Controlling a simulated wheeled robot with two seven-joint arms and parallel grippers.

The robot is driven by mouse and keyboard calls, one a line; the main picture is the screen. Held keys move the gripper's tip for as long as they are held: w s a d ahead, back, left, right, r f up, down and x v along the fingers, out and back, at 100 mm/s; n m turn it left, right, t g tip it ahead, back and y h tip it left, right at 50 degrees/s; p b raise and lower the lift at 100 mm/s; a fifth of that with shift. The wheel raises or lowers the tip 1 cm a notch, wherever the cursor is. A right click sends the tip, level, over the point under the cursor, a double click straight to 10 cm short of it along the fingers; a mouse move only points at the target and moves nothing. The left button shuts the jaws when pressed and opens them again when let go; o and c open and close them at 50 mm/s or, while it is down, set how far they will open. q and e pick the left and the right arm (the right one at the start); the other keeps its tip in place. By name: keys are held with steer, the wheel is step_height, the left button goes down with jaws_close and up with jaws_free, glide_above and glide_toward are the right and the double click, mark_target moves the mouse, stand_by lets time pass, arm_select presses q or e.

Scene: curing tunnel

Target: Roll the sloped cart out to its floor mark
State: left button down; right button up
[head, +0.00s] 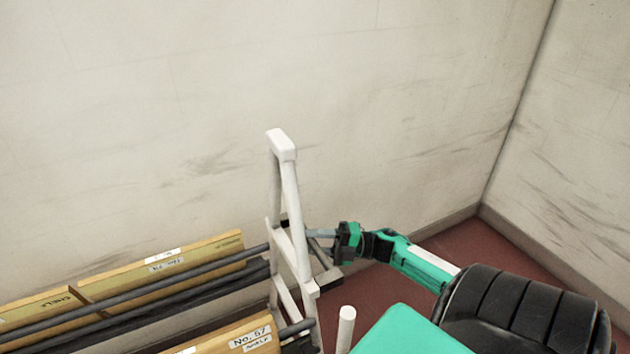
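The sloped cart shows only in part, at the lower left of the head view. Its white A-shaped end frame (290,215) stands upright, and dark rails (190,277) run from it to the left. Yellow boards (215,250) with white labels lie along the rails. My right gripper (312,236) comes in from the right and is at the far side of the end frame, its fingers pointing left at the frame's upright. Whether the fingers close on the upright is too small to tell. My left gripper is out of view. The floor mark is not visible.
A scuffed pale wall (150,120) stands close behind the cart and meets another wall (580,150) at a corner on the right. Red floor (385,290) shows between the frame and the corner. A white round-topped post (346,330) stands at the bottom, right of the frame.

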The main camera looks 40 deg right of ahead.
steer(key=shift+s+d+f, duration=0.1)
steer(key=shift+s+d, duration=0.05)
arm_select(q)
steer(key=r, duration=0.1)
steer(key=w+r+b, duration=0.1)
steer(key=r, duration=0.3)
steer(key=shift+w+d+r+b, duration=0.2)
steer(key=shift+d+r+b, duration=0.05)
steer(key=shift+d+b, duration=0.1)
arm_select(e)
steer(key=v, duration=1.3)
steer(key=shift+d, duration=0.2)
steer(key=shift+f, duration=0.1)
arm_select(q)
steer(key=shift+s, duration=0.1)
arm_select(e)
steer(key=shift+s, duration=0.1)
